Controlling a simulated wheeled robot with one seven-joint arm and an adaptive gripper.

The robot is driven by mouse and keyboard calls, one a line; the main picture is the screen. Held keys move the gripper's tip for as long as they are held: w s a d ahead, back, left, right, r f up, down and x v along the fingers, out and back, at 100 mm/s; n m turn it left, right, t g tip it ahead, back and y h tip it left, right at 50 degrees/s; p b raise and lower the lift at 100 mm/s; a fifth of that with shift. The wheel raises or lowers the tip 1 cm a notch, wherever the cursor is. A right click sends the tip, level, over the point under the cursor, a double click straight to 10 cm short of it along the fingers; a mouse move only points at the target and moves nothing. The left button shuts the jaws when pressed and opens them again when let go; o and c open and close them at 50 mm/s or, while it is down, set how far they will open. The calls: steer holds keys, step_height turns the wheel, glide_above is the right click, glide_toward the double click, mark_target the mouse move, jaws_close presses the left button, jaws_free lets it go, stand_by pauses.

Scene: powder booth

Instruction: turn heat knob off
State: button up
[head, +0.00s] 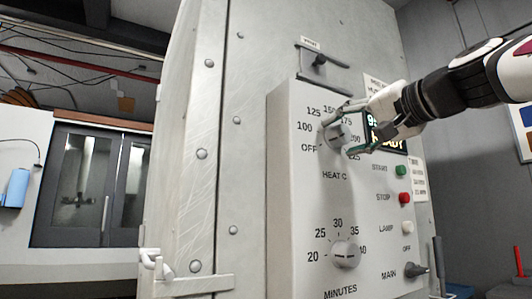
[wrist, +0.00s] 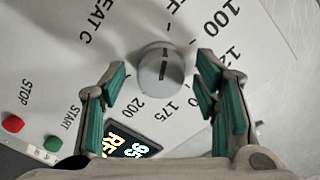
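The heat knob (head: 338,134) is a round grey dial on the upper part of the pale control panel (head: 290,190), ringed by OFF and numbers from 100 to 225. In the wrist view the heat knob (wrist: 158,70) shows a dark line across its face, running between the OFF side and the 175–200 side; I cannot tell which end is the pointer. My gripper (head: 340,137) is open, its green-padded fingers on either side of the knob. In the wrist view my gripper (wrist: 163,80) has visible gaps to the knob on both sides; contact is not seen.
A lit display (head: 388,134), partly hidden by my gripper, sits right of the knob. Below it are a green START button (head: 401,170), a red STOP button (head: 404,198) and a MAIN switch (head: 416,270). A minutes knob (head: 345,254) is lower. A latch (head: 319,62) is above.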

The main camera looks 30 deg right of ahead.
steer(key=s, duration=1.2)
steer(key=shift+r, duration=0.15)
steer(key=shift+d, duration=0.1)
